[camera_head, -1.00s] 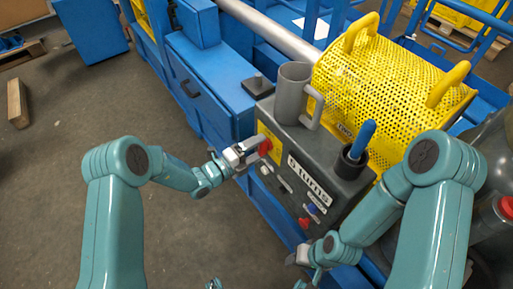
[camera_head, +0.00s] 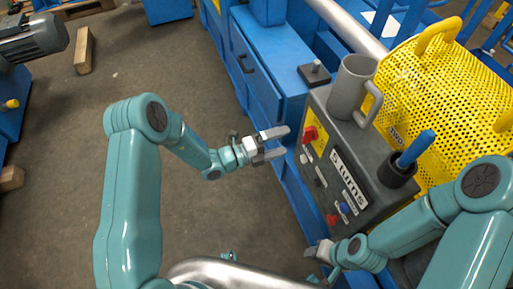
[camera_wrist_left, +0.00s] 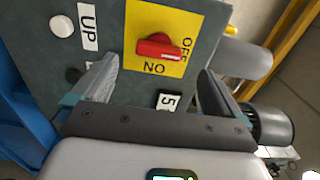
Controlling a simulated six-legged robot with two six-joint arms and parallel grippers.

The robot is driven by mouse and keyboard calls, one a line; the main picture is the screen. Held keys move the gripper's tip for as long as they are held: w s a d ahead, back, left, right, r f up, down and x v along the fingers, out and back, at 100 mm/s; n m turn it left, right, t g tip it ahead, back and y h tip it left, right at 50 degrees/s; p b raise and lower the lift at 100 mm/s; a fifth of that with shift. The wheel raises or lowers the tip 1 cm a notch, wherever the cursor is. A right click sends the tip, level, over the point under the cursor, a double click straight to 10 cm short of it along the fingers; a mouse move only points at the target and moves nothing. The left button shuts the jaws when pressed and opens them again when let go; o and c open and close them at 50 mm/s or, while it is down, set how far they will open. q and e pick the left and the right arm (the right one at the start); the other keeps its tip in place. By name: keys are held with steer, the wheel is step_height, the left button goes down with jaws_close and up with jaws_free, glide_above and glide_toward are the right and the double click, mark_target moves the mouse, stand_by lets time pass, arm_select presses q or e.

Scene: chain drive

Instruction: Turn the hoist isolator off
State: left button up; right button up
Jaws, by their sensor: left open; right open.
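The hoist isolator is a red rotary knob (camera_head: 309,134) on a yellow plate, on the sloping face of a dark grey control box (camera_head: 345,150). In the left wrist view the knob (camera_wrist_left: 162,47) lies crosswise, with ON printed below it and OFF at its right end. Which mark it points to is hard to tell. My left gripper (camera_head: 284,143) is open and empty, left of the knob and apart from it. Its fingers frame the knob in the wrist view. My right gripper (camera_head: 318,252) is low, near the box's lower edge, open; its fingertips show poorly.
A grey mug (camera_head: 350,88) and a dark cup with a blue handle (camera_head: 398,166) stand on the box. A yellow perforated guard (camera_head: 440,90) is behind. Blue (camera_head: 344,208) and red (camera_head: 332,219) buttons sit lower on the panel. Open floor lies left.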

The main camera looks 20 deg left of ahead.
arm_select(q)
steer(key=v, duration=0.8)
steer(key=shift+s+a, duration=0.2)
